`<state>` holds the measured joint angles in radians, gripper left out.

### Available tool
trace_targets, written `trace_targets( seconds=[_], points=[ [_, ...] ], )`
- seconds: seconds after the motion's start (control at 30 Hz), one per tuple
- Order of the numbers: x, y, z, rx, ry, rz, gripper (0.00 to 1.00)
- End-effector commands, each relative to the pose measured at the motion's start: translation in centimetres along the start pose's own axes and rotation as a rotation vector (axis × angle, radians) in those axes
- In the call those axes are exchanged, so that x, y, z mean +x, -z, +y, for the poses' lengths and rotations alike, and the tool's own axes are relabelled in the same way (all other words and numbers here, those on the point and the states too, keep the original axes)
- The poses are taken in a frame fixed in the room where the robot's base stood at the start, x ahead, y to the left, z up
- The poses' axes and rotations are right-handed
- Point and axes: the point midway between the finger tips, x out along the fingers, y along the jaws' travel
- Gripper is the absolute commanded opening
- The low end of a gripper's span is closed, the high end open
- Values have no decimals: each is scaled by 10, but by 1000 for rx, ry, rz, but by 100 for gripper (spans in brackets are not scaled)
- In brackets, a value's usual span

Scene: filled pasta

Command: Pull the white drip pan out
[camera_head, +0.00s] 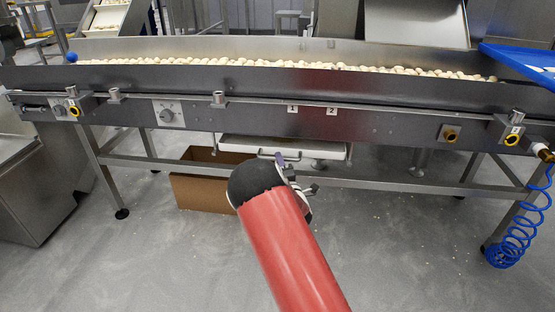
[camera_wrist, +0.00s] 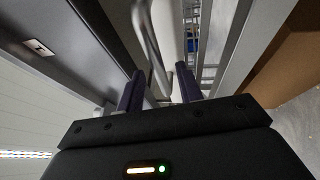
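The white drip pan (camera_head: 324,151) hangs under the conveyor frame, its front face showing in the head view. Its metal handle (camera_wrist: 150,42) is a curved bar, seen ahead of my fingers in the wrist view, with the white pan (camera_wrist: 165,18) beside it. My gripper (camera_head: 286,162) is close in front of the pan's left part in the head view, where my arm hides some of the area behind. In the wrist view my gripper (camera_wrist: 160,88) has its two dark fingers apart, with the handle's near end appearing in the gap. I cannot tell whether they touch it.
The long conveyor (camera_head: 230,112) carries pasta above the pan. A cardboard box (camera_head: 196,190) stands on the floor behind my arm, and shows at right in the wrist view (camera_wrist: 285,62). A frame crossbar (camera_head: 400,185) runs below the pan. The floor in front is clear.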

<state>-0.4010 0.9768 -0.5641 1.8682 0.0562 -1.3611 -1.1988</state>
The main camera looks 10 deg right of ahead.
Motion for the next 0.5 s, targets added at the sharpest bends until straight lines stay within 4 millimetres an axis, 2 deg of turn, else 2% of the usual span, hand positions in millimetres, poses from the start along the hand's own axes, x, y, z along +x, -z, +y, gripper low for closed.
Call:
trace_targets(
  seconds=[0.1,0.2,0.5],
  points=[
    [16,0,1,1,-2,1,36],
    [24,0,0,2,-1,0,36],
    [27,0,0,2,1,0,36]
  ],
)
